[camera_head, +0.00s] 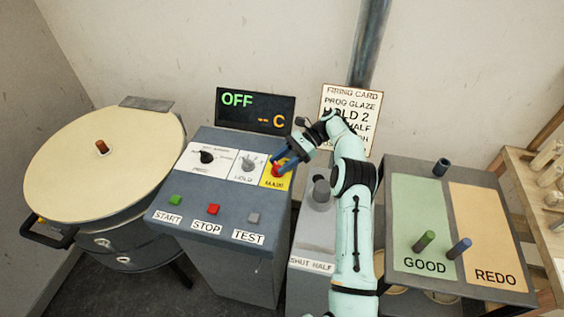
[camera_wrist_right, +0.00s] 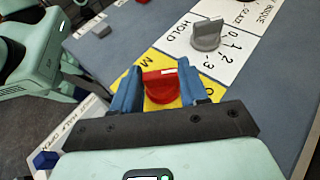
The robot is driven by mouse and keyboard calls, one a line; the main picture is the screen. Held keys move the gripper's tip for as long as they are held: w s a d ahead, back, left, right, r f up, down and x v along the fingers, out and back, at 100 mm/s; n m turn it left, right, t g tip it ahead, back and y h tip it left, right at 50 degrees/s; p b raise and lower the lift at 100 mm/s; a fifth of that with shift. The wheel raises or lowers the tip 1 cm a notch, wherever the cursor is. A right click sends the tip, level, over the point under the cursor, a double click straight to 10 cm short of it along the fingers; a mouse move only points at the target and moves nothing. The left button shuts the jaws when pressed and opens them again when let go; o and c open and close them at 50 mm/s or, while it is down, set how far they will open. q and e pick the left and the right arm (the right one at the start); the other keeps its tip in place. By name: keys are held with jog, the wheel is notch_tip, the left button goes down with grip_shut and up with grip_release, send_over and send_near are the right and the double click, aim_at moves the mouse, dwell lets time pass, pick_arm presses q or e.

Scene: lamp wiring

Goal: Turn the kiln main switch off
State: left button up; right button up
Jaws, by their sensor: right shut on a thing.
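The kiln main switch (camera_head: 276,170) is a red rotary knob on a yellow plate marked MAIN, at the right of the control panel's upper row. In the right wrist view the red knob (camera_wrist_right: 160,86) sits between two blue fingers. My right gripper (camera_head: 286,163) is shut on this knob, with a finger on each side. The display (camera_head: 255,109) behind the panel reads OFF in green and "-- C" in orange. The switch's position marks are mostly hidden by the fingers. My left gripper is not in view.
Beside the switch are the grey HOLD knob (camera_head: 248,163) and a black-pointer dial (camera_head: 207,157). START (camera_head: 175,200), STOP (camera_head: 213,209) and TEST (camera_head: 254,218) buttons lie nearer. The round kiln (camera_head: 70,170) stands left; a GOOD/REDO table (camera_head: 398,165) stands right.

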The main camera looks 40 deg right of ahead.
jog(key=shift+r, duration=0.1)
dwell(0.4)
jog(key=o, duration=1.1)
jog(key=shift+c, duration=0.2)
